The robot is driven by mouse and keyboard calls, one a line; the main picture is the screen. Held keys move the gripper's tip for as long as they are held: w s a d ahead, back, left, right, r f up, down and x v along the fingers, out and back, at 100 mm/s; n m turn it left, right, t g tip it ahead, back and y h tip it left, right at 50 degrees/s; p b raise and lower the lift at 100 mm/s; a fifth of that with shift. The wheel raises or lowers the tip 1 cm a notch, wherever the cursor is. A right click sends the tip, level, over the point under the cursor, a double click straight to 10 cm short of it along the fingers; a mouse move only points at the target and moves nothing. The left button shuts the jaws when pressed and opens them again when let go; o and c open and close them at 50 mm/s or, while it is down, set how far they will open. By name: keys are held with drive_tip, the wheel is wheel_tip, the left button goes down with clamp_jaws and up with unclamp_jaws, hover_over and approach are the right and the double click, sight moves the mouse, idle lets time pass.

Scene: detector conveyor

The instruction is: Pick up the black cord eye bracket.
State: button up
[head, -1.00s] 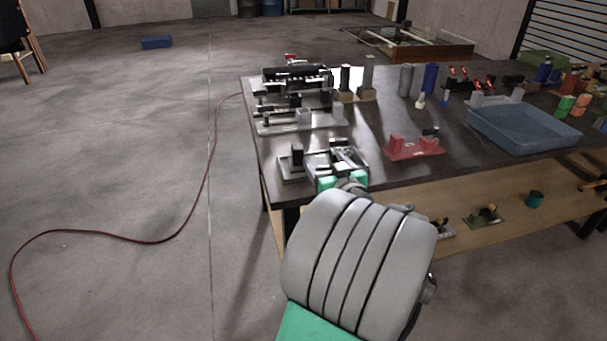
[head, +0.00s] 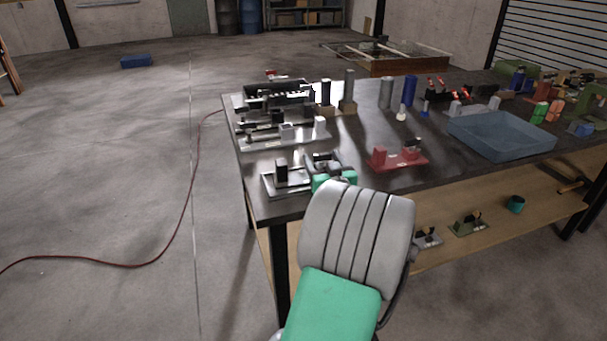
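A small black upright piece (head: 281,170) stands on a grey metal plate (head: 290,184) at the near left corner of the workbench. It may be the black cord eye bracket, but it is too small to be sure. My gripper (head: 321,162) is just right of that plate, low over the bench. My own wrist and green-and-grey arm cover part of it. I cannot tell whether its fingers are apart or closed, or whether they touch anything.
The dark workbench (head: 365,182) carries a red fixture (head: 398,160), a blue tray (head: 500,150), grey and blue cylinders, and black-and-grey fixtures at the back left. A lower wooden shelf (head: 440,255) holds small items. A red cable (head: 194,190) lies on the floor to the left.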

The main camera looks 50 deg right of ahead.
clamp_jaws()
idle(0.5)
